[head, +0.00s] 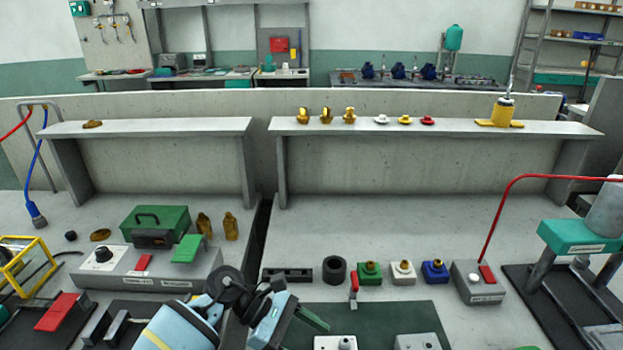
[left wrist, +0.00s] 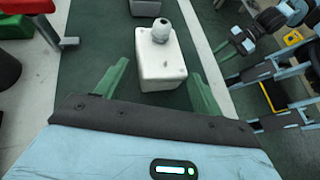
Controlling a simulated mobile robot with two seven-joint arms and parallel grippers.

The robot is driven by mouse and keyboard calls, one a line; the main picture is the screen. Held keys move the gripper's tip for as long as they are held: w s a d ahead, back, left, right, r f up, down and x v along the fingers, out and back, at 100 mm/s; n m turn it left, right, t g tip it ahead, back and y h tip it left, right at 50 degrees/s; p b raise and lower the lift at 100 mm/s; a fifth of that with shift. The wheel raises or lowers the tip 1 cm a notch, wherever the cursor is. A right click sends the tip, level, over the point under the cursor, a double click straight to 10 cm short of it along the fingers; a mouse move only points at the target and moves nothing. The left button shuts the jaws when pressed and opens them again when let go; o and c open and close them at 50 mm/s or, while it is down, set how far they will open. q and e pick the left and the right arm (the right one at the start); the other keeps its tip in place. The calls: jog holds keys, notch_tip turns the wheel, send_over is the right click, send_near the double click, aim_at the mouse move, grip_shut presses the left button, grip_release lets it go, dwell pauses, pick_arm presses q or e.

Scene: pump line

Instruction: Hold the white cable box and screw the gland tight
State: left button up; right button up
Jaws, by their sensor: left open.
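The white cable box (left wrist: 162,70) stands upright on the dark green mat in the left wrist view, with a pale rounded gland (left wrist: 161,30) on its top. In the head view the white box (head: 322,343) is at the bottom edge, partly cut off. My left gripper (left wrist: 160,90) is open, its two green fingers on either side of the near end of the box with gaps showing. In the head view my left gripper (head: 306,325) comes in from the left, just left of the box.
A second pale box (head: 417,342) stands right of the white box. Behind the mat (head: 385,318) are a black ring (head: 335,269), a red lever (head: 354,282) and green, white and blue boxes with brass fittings. A grey box with a red switch (head: 487,274) stands farther right.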

pick_arm(q)
jog(key=shift+x, duration=1.65)
jog(key=shift+c, duration=0.5)
